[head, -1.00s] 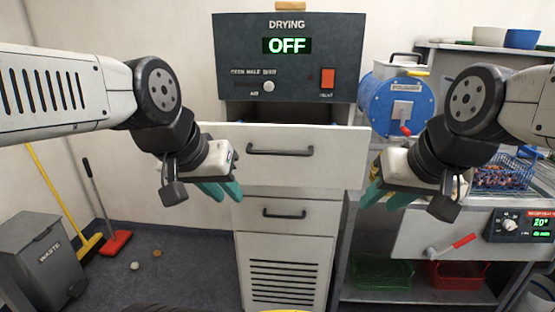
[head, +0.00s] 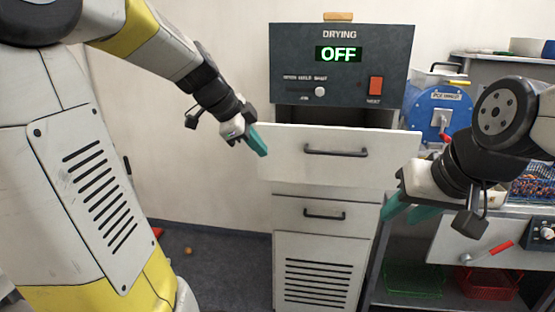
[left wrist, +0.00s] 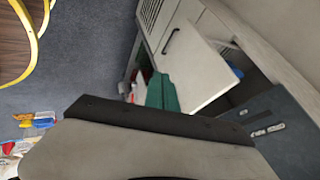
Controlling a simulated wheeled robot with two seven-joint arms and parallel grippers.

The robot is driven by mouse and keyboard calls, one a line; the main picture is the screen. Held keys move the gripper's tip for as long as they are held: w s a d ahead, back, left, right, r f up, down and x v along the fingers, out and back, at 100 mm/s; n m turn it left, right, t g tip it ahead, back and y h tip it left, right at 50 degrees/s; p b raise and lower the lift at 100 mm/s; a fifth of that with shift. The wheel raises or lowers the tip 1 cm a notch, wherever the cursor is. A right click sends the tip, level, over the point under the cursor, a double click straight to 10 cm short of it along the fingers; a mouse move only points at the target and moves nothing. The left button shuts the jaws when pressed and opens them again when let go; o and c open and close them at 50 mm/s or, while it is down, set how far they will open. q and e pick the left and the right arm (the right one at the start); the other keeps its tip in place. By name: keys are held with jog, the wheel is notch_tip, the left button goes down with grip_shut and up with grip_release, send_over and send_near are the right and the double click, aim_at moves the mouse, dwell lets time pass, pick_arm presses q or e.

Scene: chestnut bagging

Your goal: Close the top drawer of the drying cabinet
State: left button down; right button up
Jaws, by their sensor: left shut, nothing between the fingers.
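The dark drying cabinet panel (head: 290,75) reads OFF. Below it, the white top drawer (head: 285,150) stands pulled out, with a dark gap above its front and its dark handle (head: 336,151) in the middle. The left wrist view shows the drawer front (left wrist: 195,75) tilted, with the open drawer behind it. My left gripper (head: 259,142) is shut and empty at the left end of the drawer front; I cannot tell whether it touches. Its teal fingers (left wrist: 162,93) overlap the front in the wrist view. My right gripper (head: 409,211) is open and empty, right of the cabinet and below the top drawer.
The lower drawer (head: 290,216) and the vented door (head: 320,280) look shut. A blue drum machine (head: 440,112) and a workbench with a red-handled lever (head: 488,251) stand on the right. Green (head: 415,280) and red (head: 487,283) baskets sit on its shelf. Floor left of the cabinet is mostly clear.

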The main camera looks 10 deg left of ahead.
aim_at(279, 162)
pick_arm(q)
jog(key=x, duration=0.3)
jog(key=w+x, duration=0.1)
jog(key=x, duration=0.3)
jog(key=w+r+x, duration=0.1)
jog(key=x, duration=0.3)
jog(key=shift+w+a, duration=0.2)
jog(key=shift+w, duration=0.5)
